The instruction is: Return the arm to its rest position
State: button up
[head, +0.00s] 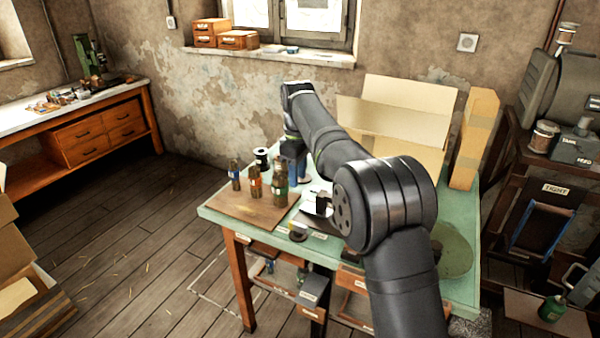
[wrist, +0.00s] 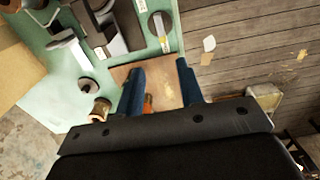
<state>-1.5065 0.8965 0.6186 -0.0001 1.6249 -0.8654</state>
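My arm reaches from the lower right of the head view over the green table (head: 461,285), bent at a large dark elbow joint. My gripper (head: 297,178) hangs down over the table, behind the bottles. In the wrist view its two blue fingers (wrist: 159,72) stand well apart. An orange patch (wrist: 148,103) shows between the fingers, close to the gripper body; I cannot tell whether it lies below them. No object is seen clamped. The press is not clearly seen; my arm hides part of the table's middle.
Several brown bottles (head: 254,182) stand on a wooden board (head: 232,207) left of my gripper. A black spool (head: 261,158) stands behind them. An open cardboard box (head: 392,125) is at the table's back. A small pale-topped device (head: 316,203) sits by my elbow.

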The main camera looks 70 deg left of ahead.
aim_at(298, 224)
jog(key=shift+f, duration=0.15)
notch_tip(298, 224, down, 17)
jog(key=shift+f, duration=0.15)
dwell(0.6)
jog(key=shift+f, duration=0.15)
jog(key=shift+m, duration=0.5)
jog(key=m, duration=0.3)
jog(key=shift+r, duration=0.2)
jog(key=m, duration=0.5)
jog(key=shift+m, duration=0.3)
dwell(1.4)
dwell(0.7)
